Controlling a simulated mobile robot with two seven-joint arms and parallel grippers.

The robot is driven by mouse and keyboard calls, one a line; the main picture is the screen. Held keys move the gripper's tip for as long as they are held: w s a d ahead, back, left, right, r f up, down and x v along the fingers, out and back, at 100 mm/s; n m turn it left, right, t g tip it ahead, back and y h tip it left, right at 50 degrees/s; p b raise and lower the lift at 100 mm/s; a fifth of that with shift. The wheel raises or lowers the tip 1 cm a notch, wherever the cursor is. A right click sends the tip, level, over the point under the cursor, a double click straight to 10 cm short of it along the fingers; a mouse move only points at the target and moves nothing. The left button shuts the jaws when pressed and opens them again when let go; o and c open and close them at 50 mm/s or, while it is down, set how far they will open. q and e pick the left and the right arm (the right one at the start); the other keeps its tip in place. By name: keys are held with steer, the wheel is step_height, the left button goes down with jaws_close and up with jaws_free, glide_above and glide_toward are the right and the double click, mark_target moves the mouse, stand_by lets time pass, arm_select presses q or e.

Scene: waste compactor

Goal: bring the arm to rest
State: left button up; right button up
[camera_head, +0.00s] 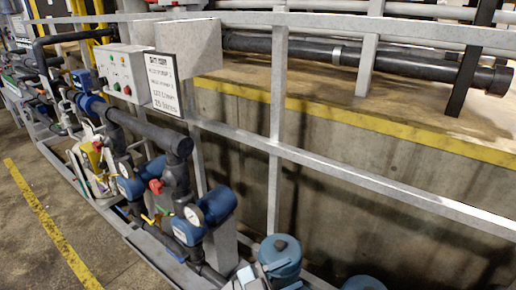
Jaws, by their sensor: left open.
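I cannot make out either gripper or either arm in the head view. No jaws show against the pipes, the rail or the floor. The task names no other object.
A grey railing (275,130) crosses the view before a concrete wall with a yellow edge (400,127). Below it stands a pipe skid with blue gauge-bearing units (190,228), a control box (125,75), a sign (162,83) and a teal capped unit (280,262). Open floor (35,235) lies lower left.

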arm_select(q)
steer(key=a+f+n+t+y+p, duration=0.1)
steer(key=a+f+n+t+y, duration=0.2)
steer(key=a+n+t+y, duration=0.55)
steer(key=s+a+f+n+g+y+p, duration=0.3)
steer(key=s+a+f+n+y, duration=0.5)
steer(key=s+a+f, duration=0.6)
steer(key=a+f+y, duration=0.1)
steer(key=a, duration=0.2)
steer(key=shift+s+a+f+g, duration=0.15)
steer(key=shift+f+g, duration=0.15)
steer(key=shift+g, duration=0.05)
